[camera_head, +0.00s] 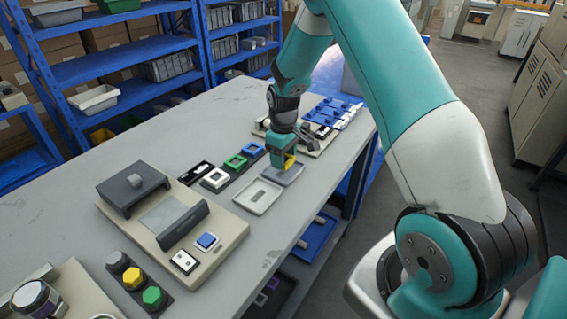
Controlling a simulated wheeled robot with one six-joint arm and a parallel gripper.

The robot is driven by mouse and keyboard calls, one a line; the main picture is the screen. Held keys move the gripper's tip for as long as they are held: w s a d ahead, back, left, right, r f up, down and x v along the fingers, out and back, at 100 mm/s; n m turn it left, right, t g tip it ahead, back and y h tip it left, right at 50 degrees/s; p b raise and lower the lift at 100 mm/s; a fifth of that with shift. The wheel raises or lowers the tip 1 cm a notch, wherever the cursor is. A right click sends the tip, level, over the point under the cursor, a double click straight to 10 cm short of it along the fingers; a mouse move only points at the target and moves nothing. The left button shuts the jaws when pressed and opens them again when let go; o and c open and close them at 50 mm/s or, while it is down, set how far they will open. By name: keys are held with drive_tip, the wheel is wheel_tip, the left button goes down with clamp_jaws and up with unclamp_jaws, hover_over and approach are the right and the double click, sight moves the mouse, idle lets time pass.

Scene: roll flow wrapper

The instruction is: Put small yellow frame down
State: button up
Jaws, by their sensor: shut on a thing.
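The small yellow frame (290,161) shows as a yellow patch at the fingertips of my gripper (285,166), which is shut on it. The gripper points down over a small grey tray (291,176) on the table. The jaws hide part of the yellow frame, and I cannot tell whether it touches the tray. A second, light grey tray (257,197) lies just left of it and looks empty.
Left of the trays, a dark strip holds a green frame (235,162), a blue frame (250,149) and a white frame (215,179). A beige fixture (228,232) stands at the front left. A board with blue parts (335,113) lies behind the gripper.

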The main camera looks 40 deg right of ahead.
drive_tip(key=shift+f, duration=1.4)
drive_tip(key=shift+f, duration=0.1)
drive_tip(key=o, duration=0.6)
wheel_tip(320, 180, up, 12)
drive_tip(key=s+a+r+n+y, duration=0.1)
drive_tip(key=s+a+r, duration=0.45)
drive_tip(key=a, duration=0.35)
drive_tip(key=s+a+r+y, duration=0.1)
drive_tip(key=s+a+r, duration=0.1)
drive_tip(key=s+a, duration=0.3)
drive_tip(key=s+a+r+n+y, duration=0.1)
drive_tip(key=s+a+r, duration=0.2)
drive_tip(key=s, duration=0.7)
drive_tip(key=s+a+r+n+y+b, duration=0.1)
drive_tip(key=s+a+r, duration=0.1)
drive_tip(key=s+a, duration=0.5)
drive_tip(key=shift+s+a+r, duration=0.1)
drive_tip(key=shift+s+r, duration=0.05)
drive_tip(key=shift+s, duration=0.2)
